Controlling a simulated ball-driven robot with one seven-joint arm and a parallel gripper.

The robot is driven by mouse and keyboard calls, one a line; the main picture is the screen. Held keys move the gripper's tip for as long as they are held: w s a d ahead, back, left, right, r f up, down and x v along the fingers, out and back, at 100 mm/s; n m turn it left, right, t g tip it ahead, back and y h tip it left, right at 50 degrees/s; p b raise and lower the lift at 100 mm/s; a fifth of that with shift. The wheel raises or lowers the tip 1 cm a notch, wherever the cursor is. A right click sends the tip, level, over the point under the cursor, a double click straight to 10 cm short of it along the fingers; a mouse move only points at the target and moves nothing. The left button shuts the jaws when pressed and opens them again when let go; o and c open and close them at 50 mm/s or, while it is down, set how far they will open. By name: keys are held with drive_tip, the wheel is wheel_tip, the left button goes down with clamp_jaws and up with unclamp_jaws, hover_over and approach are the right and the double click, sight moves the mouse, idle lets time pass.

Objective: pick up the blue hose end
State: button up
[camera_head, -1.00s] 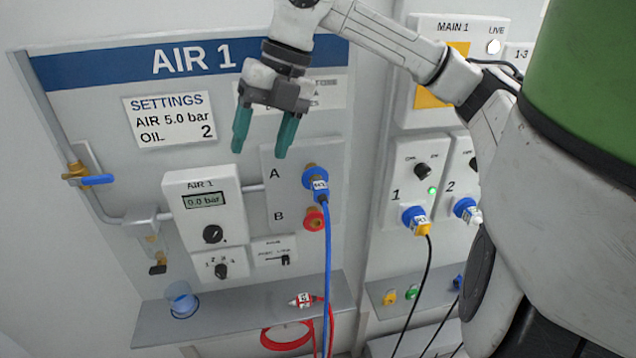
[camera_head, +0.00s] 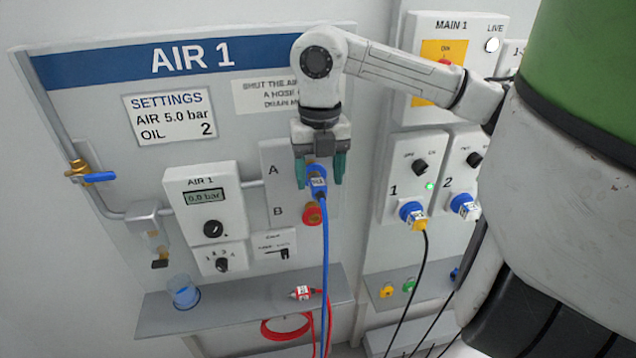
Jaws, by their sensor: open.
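The blue hose end (camera_head: 319,186) is plugged at port A on the AIR 1 panel, with a white label on it and its blue hose (camera_head: 325,250) hanging straight down past the shelf. My gripper (camera_head: 320,183) is open, with its two teal fingers pointing down, one on each side of the hose end in the picture. I cannot tell whether the fingers touch it. The gripper body hides the top of port A.
Red port B (camera_head: 312,214) sits just below. A red hose end (camera_head: 302,292) and a blue cup (camera_head: 184,291) are on the grey shelf (camera_head: 240,304). A blue-handled valve (camera_head: 92,177) is at left. Blue plugs with black cables (camera_head: 413,215) are at right.

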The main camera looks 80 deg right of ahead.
drive_tip(key=shift+f, duration=1.3)
drive_tip(key=shift+c, duration=0.3)
clamp_jaws()
drive_tip(key=shift+a+r, duration=0.1)
drive_tip(key=shift+s+a+r, duration=0.2)
drive_tip(key=shift+a+r, duration=0.15)
drive_tip(key=s+a+r+b, duration=0.1)
drive_tip(key=s+a+r, duration=0.1)
drive_tip(key=a, duration=0.4)
drive_tip(key=s+a+r+b, duration=0.2)
drive_tip(key=s+a+r, duration=0.1)
drive_tip(key=a+r, duration=0.2)
drive_tip(key=shift+a, duration=0.6)
drive_tip(key=shift+r, duration=0.1)
